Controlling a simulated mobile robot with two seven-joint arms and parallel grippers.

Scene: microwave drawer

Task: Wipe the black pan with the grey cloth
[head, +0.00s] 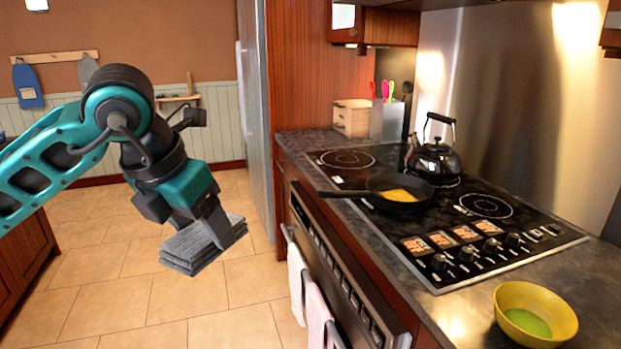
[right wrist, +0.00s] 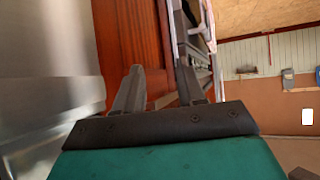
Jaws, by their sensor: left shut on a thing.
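The black pan (head: 375,196) sits on the stove top in the head view, its handle pointing left past the counter's front edge. A yellow-orange patch (head: 397,195) shows inside it. My left gripper (head: 222,234) is shut on the folded grey cloth (head: 188,254) and holds it in the air over the floor, left of the counter and apart from the pan. My right gripper (right wrist: 158,92) shows only in the right wrist view. Its two fingers stand apart with nothing between them.
A black kettle (head: 433,158) stands behind the pan on the stove (head: 470,240). A yellow bowl (head: 510,297) with green contents is at the counter's front right. A utensil holder (head: 388,121) and wooden box (head: 351,118) stand at the back. Towels (head: 318,315) hang on the oven front.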

